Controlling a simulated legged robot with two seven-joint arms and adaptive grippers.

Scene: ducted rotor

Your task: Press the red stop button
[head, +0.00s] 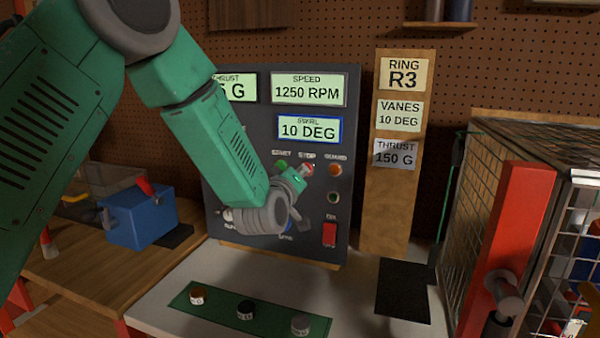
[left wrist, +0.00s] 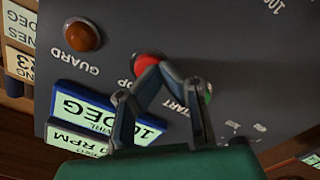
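The red stop button (head: 308,168) is on the dark control panel (head: 352,110), under the STOP label and between the green start button (head: 281,165) and the orange guard lamp (head: 335,170). My left gripper (head: 301,176) is in front of the panel at the stop button and partly covers it. In the left wrist view, the fingertips of my left gripper (left wrist: 158,66) come together, shut and empty, over the lower edge of the red button (left wrist: 147,61). I cannot tell whether they touch it. My right gripper is not in view.
A red switch (head: 329,234) sits low on the panel. A green strip (head: 268,325) with several small knobs lies on the bench in front. A wire cage with a red post (head: 515,240) stands at the right. A blue box (head: 138,217) is at the left.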

